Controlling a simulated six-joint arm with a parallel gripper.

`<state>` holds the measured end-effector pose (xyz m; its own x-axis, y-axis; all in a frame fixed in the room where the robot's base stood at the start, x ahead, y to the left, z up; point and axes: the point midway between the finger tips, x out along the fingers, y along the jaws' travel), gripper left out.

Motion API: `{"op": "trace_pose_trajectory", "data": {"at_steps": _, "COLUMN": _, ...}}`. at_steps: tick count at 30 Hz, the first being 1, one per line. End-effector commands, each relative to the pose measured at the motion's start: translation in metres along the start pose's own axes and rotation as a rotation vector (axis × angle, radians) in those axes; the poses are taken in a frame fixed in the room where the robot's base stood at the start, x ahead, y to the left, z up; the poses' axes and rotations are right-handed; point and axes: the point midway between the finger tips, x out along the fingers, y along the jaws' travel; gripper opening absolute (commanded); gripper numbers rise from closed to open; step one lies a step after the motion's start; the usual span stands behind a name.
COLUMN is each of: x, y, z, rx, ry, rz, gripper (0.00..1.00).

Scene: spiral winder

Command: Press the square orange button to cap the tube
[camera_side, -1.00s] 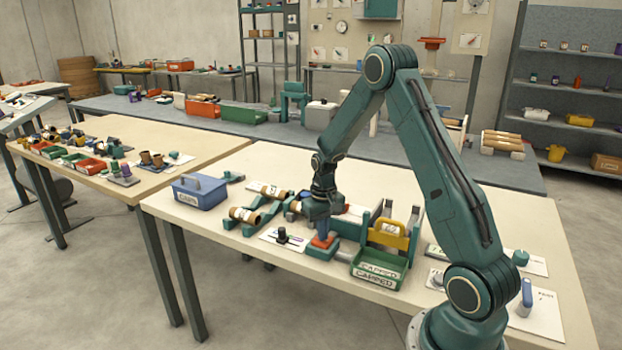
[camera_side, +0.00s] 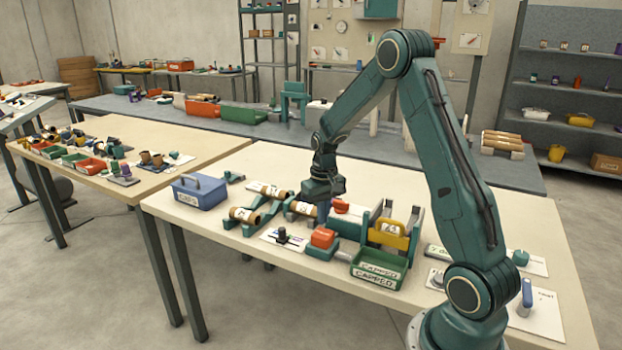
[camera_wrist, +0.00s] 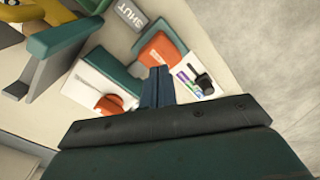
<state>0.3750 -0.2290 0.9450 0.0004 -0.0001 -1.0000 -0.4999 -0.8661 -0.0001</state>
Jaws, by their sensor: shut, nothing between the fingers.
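The square orange button (camera_side: 323,238) sits on a teal base (camera_side: 319,250) near the front of the table. In the wrist view the orange button (camera_wrist: 161,53) on its base lies just beyond my fingertips. My gripper (camera_side: 323,218) is shut and empty, above and behind the button, apart from it. It also shows at the bottom of the wrist view (camera_wrist: 157,72). A brown tube (camera_side: 302,209) lies in the teal fixture just left of my gripper. A second orange-red part (camera_side: 341,206) is right behind my gripper; it also shows in the wrist view (camera_wrist: 108,106).
A green bin labelled CAPPED (camera_side: 379,270) and a yellow-handled part (camera_side: 388,236) stand to the right. A black knob on a card (camera_side: 283,237) is left of the button. More tubes (camera_side: 245,215) and a blue box (camera_side: 200,192) are further left.

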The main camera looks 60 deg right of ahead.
Motion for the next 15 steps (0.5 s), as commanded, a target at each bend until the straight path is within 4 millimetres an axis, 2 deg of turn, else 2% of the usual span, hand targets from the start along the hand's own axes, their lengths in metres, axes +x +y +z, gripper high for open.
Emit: {"op": "trace_pose_trajectory", "data": {"at_steps": 15, "x": -0.026, "y": 0.0, "z": 0.0, "rx": 0.0, "ry": 0.001, "rz": 0.0, "gripper": 0.0}}
